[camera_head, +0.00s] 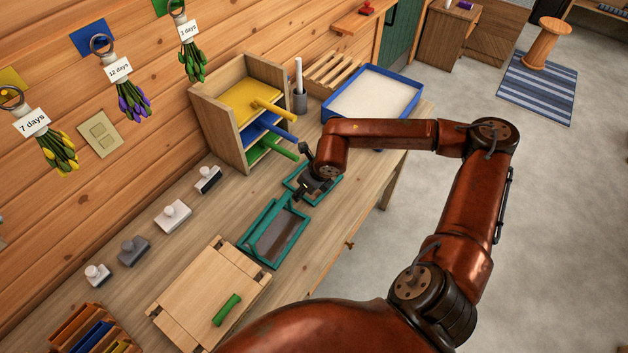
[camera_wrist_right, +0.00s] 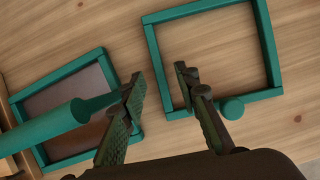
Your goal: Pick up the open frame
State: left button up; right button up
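The open frame (camera_head: 316,203) is a teal rectangle on the table, partly hidden under my right gripper in the head view. In the right wrist view the open frame (camera_wrist_right: 212,10) has bare wood showing through it and a round teal knob (camera_wrist_right: 232,108) on its lower side. My right gripper (camera_wrist_right: 160,82) is open and empty, pointing down; it also shows in the head view (camera_head: 302,172). In the wrist picture the open frame's left rail appears between its fingers; I cannot tell the height gap. My left gripper is out of view.
A second teal frame (camera_head: 275,263) with a brown panel lies close by, also in the wrist view (camera_wrist_right: 68,78). A wooden shelf (camera_head: 222,122) with coloured handles stands behind. A blue-rimmed tub (camera_head: 409,84) and a pressing board (camera_head: 195,285) flank the frames.

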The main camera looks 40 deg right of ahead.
jog(key=shift+w+f, duration=0.2)
jog(key=shift+f, duration=0.25)
jog(key=shift+c, duration=0.4)
grip_shut()
